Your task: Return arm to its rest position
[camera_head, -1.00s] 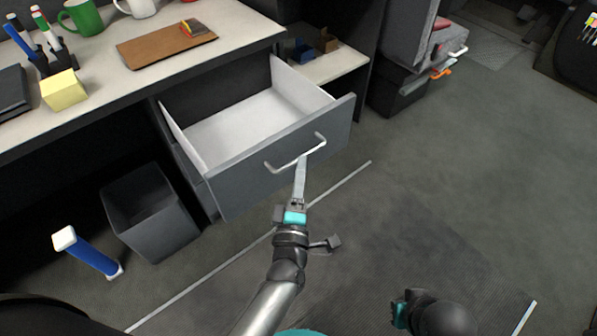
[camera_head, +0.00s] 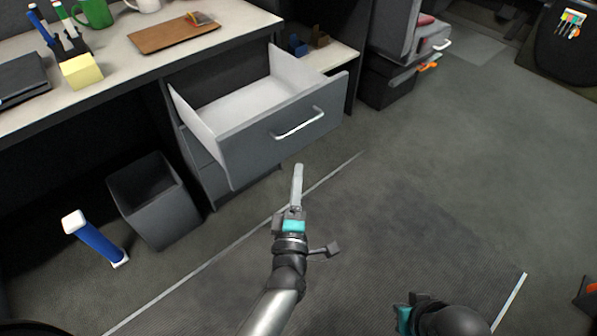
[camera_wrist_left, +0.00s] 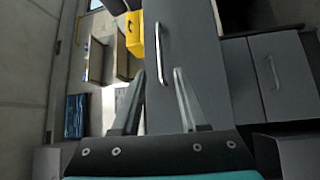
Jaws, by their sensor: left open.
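My left gripper (camera_head: 298,172) is in the head view, in front of and below the open drawer (camera_head: 262,152). It is clear of the drawer's handle (camera_head: 299,123) and holds nothing. In the left wrist view my left gripper (camera_wrist_left: 158,75) shows two spread fingers with a gap between them. The drawer's grey front (camera_wrist_left: 205,50) and its handle (camera_wrist_left: 162,54) are ahead of the fingers. The drawer is pulled out and looks empty where I see into it. At the bottom right of the head view part of my right arm shows; its fingers cannot be made out.
The desk (camera_head: 115,70) bears a brown clipboard (camera_head: 172,35) and a yellow block (camera_head: 81,71). The floor at right is open.

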